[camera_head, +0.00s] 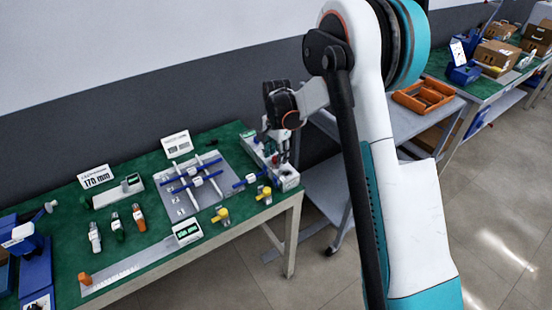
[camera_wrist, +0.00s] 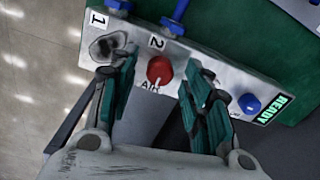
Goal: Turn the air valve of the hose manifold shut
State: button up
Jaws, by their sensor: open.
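The hose manifold (camera_head: 286,180) is a pale metal block at the right end of the green table. In the wrist view its grey panel (camera_wrist: 205,65) carries a red knob (camera_wrist: 159,70) marked AIR, the air valve. My gripper (camera_wrist: 160,76) is open, with one dark green finger on each side of the red knob and visible gaps to it. In the head view my gripper (camera_head: 277,153) is over the manifold, and the red knob cannot be made out clearly there.
On the panel, a blue knob (camera_wrist: 249,104) and a lit READY display (camera_wrist: 274,109) are right of my fingers. A grey plate with blue-and-white fittings (camera_head: 195,180) and yellow-handled valves (camera_head: 221,214) stand nearby.

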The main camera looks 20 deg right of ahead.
jog(key=shift+f, duration=0.35)
grip_shut()
